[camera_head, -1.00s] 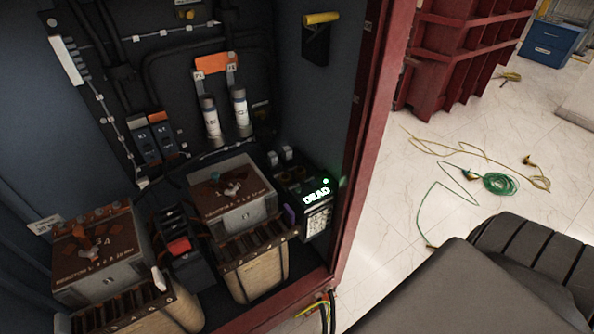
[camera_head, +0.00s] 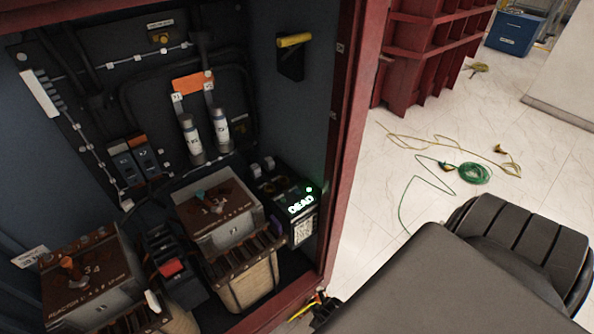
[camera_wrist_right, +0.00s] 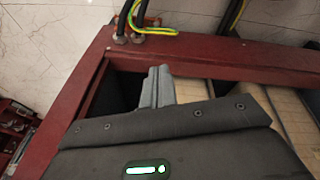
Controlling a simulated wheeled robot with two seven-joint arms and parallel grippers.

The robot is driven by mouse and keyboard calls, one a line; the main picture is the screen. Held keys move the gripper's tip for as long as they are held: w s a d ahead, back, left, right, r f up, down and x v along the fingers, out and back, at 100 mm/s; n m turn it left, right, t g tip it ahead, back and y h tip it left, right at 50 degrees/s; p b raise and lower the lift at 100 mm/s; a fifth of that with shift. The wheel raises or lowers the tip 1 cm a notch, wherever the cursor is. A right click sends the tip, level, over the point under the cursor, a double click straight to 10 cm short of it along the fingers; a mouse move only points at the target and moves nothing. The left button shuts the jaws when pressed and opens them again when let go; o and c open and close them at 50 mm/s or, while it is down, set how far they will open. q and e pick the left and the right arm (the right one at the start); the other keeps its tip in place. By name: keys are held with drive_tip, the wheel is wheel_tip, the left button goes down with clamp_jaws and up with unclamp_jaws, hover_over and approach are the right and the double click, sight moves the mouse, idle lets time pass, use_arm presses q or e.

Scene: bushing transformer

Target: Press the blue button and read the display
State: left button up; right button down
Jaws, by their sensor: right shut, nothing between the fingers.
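In the head view, a small black unit (camera_head: 304,228) stands inside the cabinet at its right side. Its display (camera_head: 301,205) reads DEAD in lit letters, with a green lamp (camera_head: 309,189) just above. I cannot make out a blue button with certainty. In the head view my dark grey right arm fills the lower right, and the fingers cannot be made out clearly. My left gripper is not in view.
The red cabinet post (camera_head: 347,150) borders the opening on the right. Two brown-topped transformers (camera_head: 218,212) (camera_head: 90,278) stand inside, with a red-switched block (camera_head: 172,268) between. A green cable (camera_head: 474,172) lies on the open floor. Green-yellow and black cables (camera_wrist_right: 137,18) cross the frame.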

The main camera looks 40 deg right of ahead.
drive_tip(key=w+d+r+t+p, duration=0.1)
drive_tip(key=w+d+r+p, duration=0.2)
drive_tip(key=w+r, duration=0.5)
drive_tip(key=w+d+r+t+h+p, duration=0.1)
drive_tip(key=w+d+r+p, duration=0.2)
drive_tip(key=w+r, duration=0.5)
drive_tip(key=w+d+r+n+t+h+p, duration=0.1)
drive_tip(key=w+d+r, duration=0.4)
drive_tip(key=r, duration=1.6)
drive_tip(key=shift+w+d+t+p, duration=0.15)
drive_tip(key=shift+w+t+p, duration=0.55)
drive_tip(key=shift+w, duration=0.95)
use_arm(q)
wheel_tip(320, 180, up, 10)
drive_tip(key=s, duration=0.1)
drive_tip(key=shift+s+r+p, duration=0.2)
drive_tip(key=shift+p, duration=0.25)
use_arm(e)
wheel_tip(320, 180, up, 4)
hover_over(297, 192)
drive_tip(key=shift+s+r+n+t+h, duration=0.2)
drive_tip(key=shift+s+n+t+h, duration=0.2)
drive_tip(key=shift+f, duration=0.1)
wheel_tip(297, 192, down, 7)
drive_tip(key=b, duration=0.6)
use_arm(q)
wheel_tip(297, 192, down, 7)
drive_tip(key=shift+b, duration=0.45)
use_arm(e)
drive_tip(key=shift+f, duration=0.85)
